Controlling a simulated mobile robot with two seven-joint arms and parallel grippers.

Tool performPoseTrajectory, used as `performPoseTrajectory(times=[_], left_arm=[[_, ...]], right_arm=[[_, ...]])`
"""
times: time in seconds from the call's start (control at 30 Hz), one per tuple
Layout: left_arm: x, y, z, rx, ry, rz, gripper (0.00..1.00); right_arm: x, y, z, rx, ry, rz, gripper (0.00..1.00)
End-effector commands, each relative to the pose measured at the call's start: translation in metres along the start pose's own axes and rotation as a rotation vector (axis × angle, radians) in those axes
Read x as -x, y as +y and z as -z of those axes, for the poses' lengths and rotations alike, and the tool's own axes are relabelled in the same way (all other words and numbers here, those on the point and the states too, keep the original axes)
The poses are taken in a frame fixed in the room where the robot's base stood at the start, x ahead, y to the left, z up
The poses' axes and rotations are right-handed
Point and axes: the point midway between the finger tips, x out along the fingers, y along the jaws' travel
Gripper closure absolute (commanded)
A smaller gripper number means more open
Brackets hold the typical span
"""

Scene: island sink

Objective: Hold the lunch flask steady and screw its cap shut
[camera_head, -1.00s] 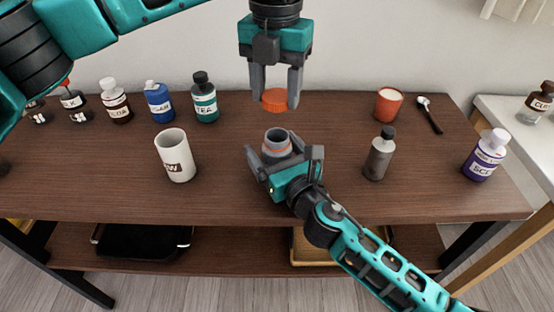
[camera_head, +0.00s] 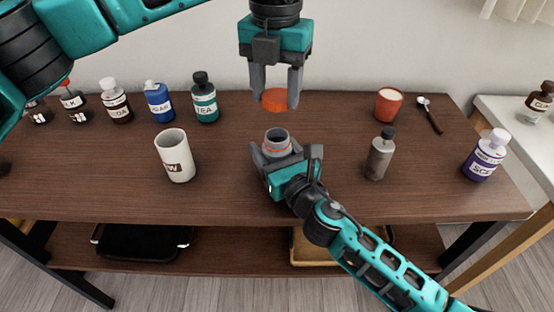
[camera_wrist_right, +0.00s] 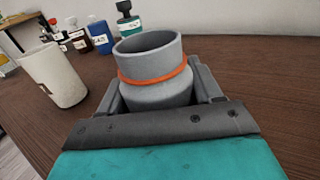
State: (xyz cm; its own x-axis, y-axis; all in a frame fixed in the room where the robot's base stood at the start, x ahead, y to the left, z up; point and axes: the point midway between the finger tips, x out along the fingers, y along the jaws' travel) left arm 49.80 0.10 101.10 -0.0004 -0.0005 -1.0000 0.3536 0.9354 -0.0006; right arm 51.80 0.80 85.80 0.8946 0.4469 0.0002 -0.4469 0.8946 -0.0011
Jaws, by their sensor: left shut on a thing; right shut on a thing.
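The grey lunch flask (camera_head: 277,141) stands upright on the wooden table with its mouth open and an orange ring around its neck. It also shows large in the right wrist view (camera_wrist_right: 152,70). My right gripper (camera_head: 278,155) is shut on the flask, with a finger on each side of its body. The orange cap (camera_head: 274,100) is held above and slightly behind the flask, apart from it. My left gripper (camera_head: 275,94), pointing down from the top, is shut on the cap. The flask's lower part is hidden by my right gripper.
A white mug (camera_head: 175,156) stands left of the flask, and a grey bottle (camera_head: 380,155) stands to its right. Several labelled bottles line the back left. An orange cup (camera_head: 389,104), a spoon (camera_head: 431,116) and a purple bottle (camera_head: 485,156) are at the right.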

Motion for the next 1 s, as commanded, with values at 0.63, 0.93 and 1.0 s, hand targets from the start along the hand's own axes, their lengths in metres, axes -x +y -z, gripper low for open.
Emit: performPoseTrajectory(times=[0.63,0.93,1.0], left_arm=[[-0.048,0.000,0.000,0.001,0.002,-0.001,0.76],[-0.050,0.000,0.000,0.000,0.000,0.000,0.76],[-0.050,0.000,0.000,0.000,0.000,0.000,0.76]], right_arm=[[0.000,0.000,0.000,0.000,0.001,0.000,0.91],[0.000,0.000,0.001,0.000,0.001,0.000,0.91],[0.000,0.000,0.000,0.000,0.001,0.000,0.91]])
